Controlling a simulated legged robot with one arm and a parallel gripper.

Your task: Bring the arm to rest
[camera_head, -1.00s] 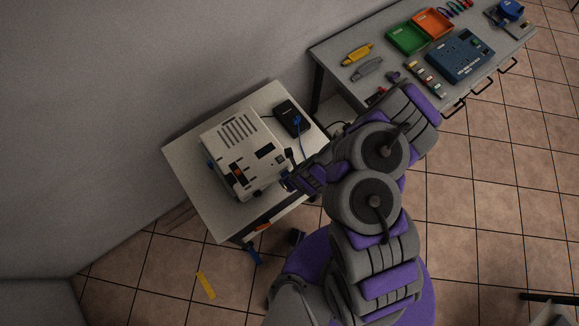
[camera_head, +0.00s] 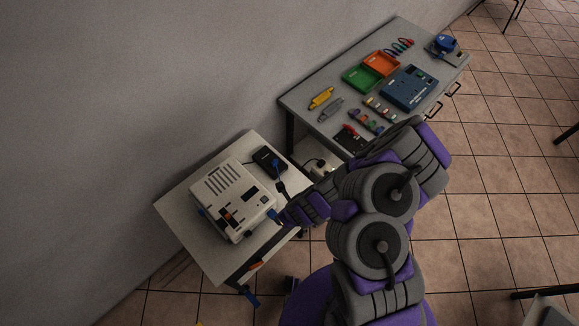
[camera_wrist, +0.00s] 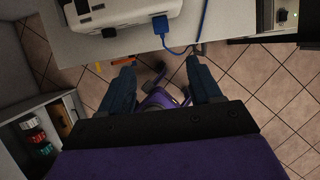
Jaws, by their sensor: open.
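My arm reaches up from my base and bends back to the left in the head view. My gripper (camera_head: 284,217) is near the right edge of the small white table (camera_head: 222,262), close beside the white device (camera_head: 233,197). In the wrist view my gripper (camera_wrist: 163,82) shows two dark blue fingers spread wide apart with nothing between them. Floor and part of my purple body show beyond the fingers. The white device (camera_wrist: 118,12) is at the top of the wrist view, with a blue plug (camera_wrist: 160,26) and blue cable at its edge.
A black box (camera_head: 269,161) lies behind the device. A grey workbench (camera_head: 300,97) holds green (camera_head: 366,78) and orange (camera_head: 381,63) trays, a blue unit (camera_head: 410,88) and several small tools. A shelf with coloured spools (camera_wrist: 35,137) is at the wrist view's left.

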